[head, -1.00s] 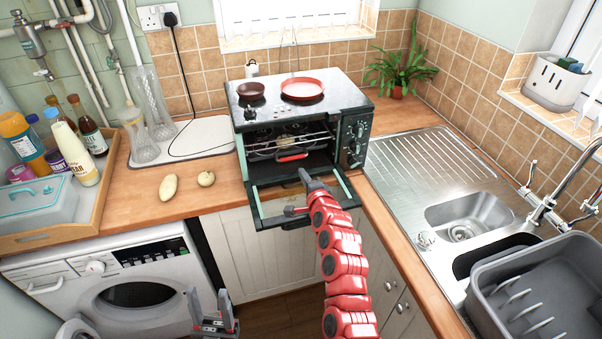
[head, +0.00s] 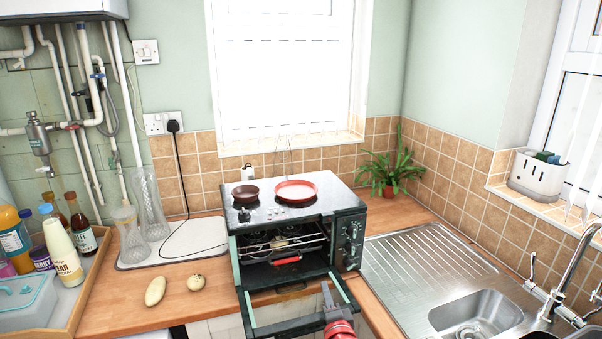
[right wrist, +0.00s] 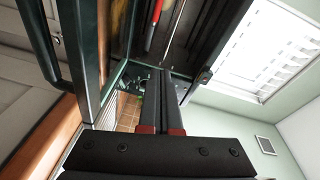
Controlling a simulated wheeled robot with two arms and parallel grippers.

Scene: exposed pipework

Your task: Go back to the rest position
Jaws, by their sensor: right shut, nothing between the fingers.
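My right gripper (head: 328,294) is at the bottom middle of the head view, in front of the lowered oven door (head: 290,322). It overlaps the right part of the door there; whether it touches the door I cannot tell. In the right wrist view its two dark fingers (right wrist: 167,95) are together with nothing between them. The toaster oven (head: 350,215) stands open on the counter, with a wire rack and a red-handled item (head: 287,260) inside. My left gripper is out of view.
A dark small pan (head: 245,193) and a red pan (head: 297,190) sit on the oven. Two pale vegetables, one long (head: 155,291) and one round (head: 196,282), lie on the counter to its left. The steel sink (head: 470,308) is at right, a bottle tray (head: 85,290) at left.

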